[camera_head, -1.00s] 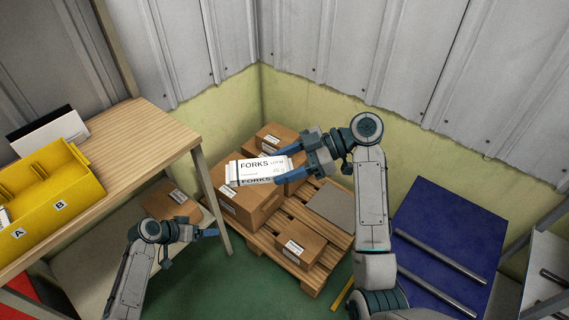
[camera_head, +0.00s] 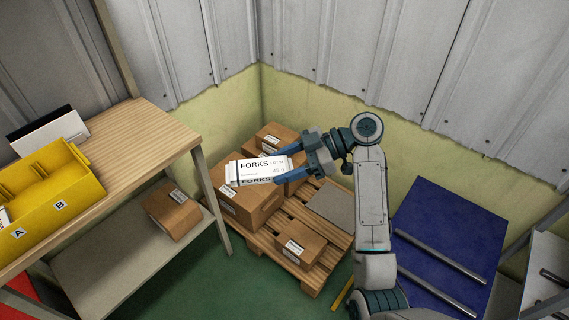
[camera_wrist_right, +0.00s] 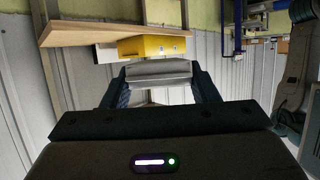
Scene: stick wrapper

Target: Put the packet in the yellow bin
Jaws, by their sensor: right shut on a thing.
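The packet (camera_head: 258,170) is white, with the word FORKS on its top and side. My right gripper (camera_head: 283,167) is shut on its right end and holds it in the air above the cartons. In the right wrist view the packet (camera_wrist_right: 160,72) spans the space between the two fingers. The yellow bin (camera_head: 40,219) stands on the wooden table at the left, with labels A and B on its front. The bin also shows in the right wrist view (camera_wrist_right: 150,46), beyond the packet. My left gripper is out of view.
The wooden table (camera_head: 135,140) has bare room right of the bin. A dark and white panel (camera_head: 48,132) stands behind the bin. A carton (camera_head: 172,212) sits on the lower shelf. A pallet (camera_head: 322,228) with several cartons lies under the packet. A blue surface (camera_head: 450,235) is at the right.

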